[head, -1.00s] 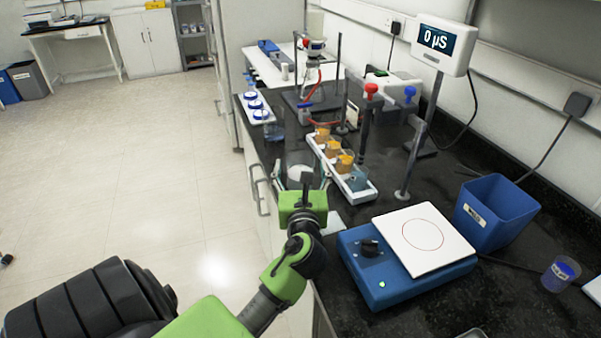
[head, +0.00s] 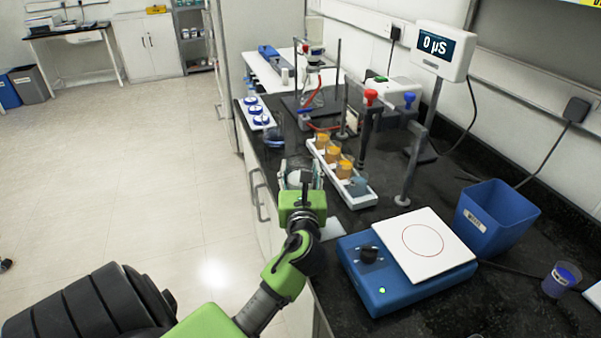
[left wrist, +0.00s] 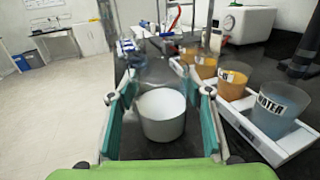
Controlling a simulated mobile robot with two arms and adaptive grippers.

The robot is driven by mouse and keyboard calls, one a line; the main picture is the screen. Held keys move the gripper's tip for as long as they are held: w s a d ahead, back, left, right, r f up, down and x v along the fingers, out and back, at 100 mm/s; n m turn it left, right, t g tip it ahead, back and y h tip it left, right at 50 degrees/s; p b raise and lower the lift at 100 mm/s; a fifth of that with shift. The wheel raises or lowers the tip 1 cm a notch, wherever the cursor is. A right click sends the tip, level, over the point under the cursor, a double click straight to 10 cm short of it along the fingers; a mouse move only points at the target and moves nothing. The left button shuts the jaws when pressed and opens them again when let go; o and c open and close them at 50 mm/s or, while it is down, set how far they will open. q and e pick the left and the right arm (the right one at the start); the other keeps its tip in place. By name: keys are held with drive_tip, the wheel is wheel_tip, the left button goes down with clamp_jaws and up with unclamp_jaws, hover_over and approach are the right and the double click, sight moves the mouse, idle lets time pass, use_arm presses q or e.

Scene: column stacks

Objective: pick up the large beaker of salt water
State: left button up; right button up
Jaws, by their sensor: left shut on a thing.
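The large beaker (left wrist: 162,118) is clear glass with whitish contents in its lower part. It stands upright between the two fingers of my left gripper (left wrist: 163,100) in the left wrist view, with a green finger pad at each side. In the head view the beaker (head: 293,178) shows just beyond my left gripper (head: 301,176), partly hidden by it, by the bench's front edge. The left gripper is shut on the beaker. I cannot tell whether the beaker's base touches the bench. My right gripper is not in view.
A white rack (head: 360,200) with orange cups and a blue-grey cup labelled WATER (left wrist: 280,108) stands close to the right. A blue stirrer (head: 372,292), a blue bin (head: 495,215) and a probe stand (head: 407,165) are further right. Blue-capped bottles (head: 256,111) stand behind.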

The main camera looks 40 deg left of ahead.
use_arm(q)
drive_tip(key=shift+r, duration=0.5)
drive_tip(key=r, duration=0.2)
drive_tip(key=shift+s+r+p, duration=0.2)
drive_tip(key=shift+r+p, duration=0.15)
drive_tip(key=shift+r, duration=0.05)
drive_tip(key=s+d+r+p, duration=0.2)
drive_tip(key=s+r+p, duration=0.6)
drive_tip(key=s, duration=0.5)
drive_tip(key=shift+s+d+r, duration=0.15)
drive_tip(key=shift+d+r, duration=0.25)
drive_tip(key=shift+r, duration=0.25)
